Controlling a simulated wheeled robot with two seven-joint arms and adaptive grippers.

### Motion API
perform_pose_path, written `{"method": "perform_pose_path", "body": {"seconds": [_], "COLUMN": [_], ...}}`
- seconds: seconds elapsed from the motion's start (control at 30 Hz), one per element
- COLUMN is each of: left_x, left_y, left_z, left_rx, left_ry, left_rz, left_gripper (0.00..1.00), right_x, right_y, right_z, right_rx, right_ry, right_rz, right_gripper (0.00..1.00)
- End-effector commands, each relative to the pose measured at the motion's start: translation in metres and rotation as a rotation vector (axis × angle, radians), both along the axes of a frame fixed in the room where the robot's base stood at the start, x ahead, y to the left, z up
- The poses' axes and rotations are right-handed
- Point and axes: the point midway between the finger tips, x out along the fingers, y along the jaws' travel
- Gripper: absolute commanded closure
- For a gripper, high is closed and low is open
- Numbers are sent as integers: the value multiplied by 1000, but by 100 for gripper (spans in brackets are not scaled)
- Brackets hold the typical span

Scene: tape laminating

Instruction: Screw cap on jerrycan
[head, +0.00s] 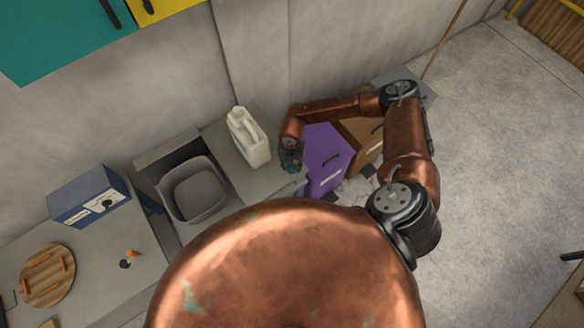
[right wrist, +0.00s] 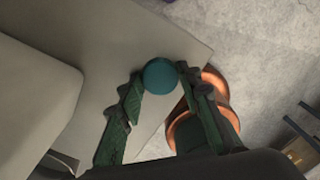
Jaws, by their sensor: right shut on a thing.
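The white jerrycan (head: 248,138) stands upright on the grey counter, close to the wall and right of the sink. Part of it also shows at the left of the right wrist view (right wrist: 38,95). My right gripper (head: 290,166) is to the right of the jerrycan, over the counter's right end, apart from it. In the right wrist view it is shut on a round teal cap (right wrist: 160,75), held between the fingertips. The cap is small and partly hidden in the head view. My left gripper is not in view.
A grey basin (head: 192,190) sits in the counter left of the jerrycan. Further left are a blue box (head: 88,196) and a round wooden board (head: 46,276). Purple (head: 326,158) and brown cabinets stand right of the counter's end. Bare counter (head: 264,180) lies in front of the jerrycan.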

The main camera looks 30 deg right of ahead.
Motion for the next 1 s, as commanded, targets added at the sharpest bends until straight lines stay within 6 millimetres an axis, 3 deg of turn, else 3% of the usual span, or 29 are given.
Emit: {"method": "perform_pose_path", "body": {"seconds": [0.37, 0.57, 0.83, 1.0], "left_x": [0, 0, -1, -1], "left_y": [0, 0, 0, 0], "left_z": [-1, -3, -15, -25], "left_rx": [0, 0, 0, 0], "left_ry": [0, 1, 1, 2], "left_rz": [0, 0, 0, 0], "left_gripper": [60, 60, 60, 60], "right_x": [1, 2, -31, -60], "right_y": [0, 0, 38, 70], "right_z": [5, 29, 88, 105], "right_rx": [1, 1, 3, 4], "right_ry": [-1, -3, -4, 0], "right_rz": [0, 1, 7, 8], "right_gripper": [77, 77, 77, 77]}}
